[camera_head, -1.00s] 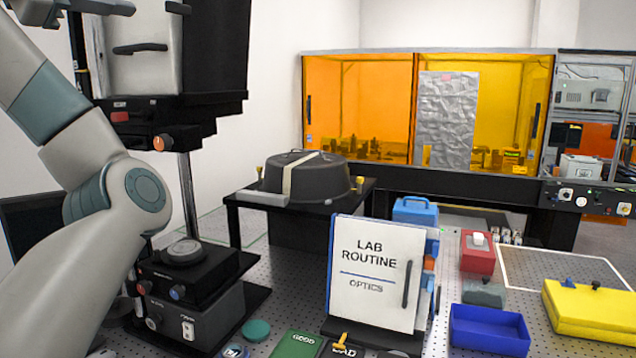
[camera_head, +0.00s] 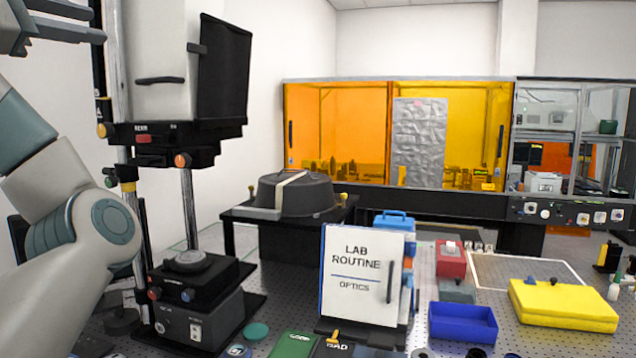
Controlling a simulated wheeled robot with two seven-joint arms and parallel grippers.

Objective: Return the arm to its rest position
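My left arm (camera_head: 75,225) comes in from the left edge, bent upward, in front of the black and white interferometer column. My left gripper (camera_head: 98,24) is at the top left corner, partly cut off by the frame. Its two dark grey fingers point right with a gap between them, and nothing shows in the gap. A round grey piece (camera_head: 188,261) sits on the interferometer's lower stage (camera_head: 195,284). My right gripper is out of view.
A "LAB ROUTINE" binder (camera_head: 362,272) stands on the perforated table. A blue tray (camera_head: 462,322), yellow case (camera_head: 562,303) and red box (camera_head: 450,260) are to its right. A black domed lid (camera_head: 296,195) and orange enclosure (camera_head: 340,130) stand behind.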

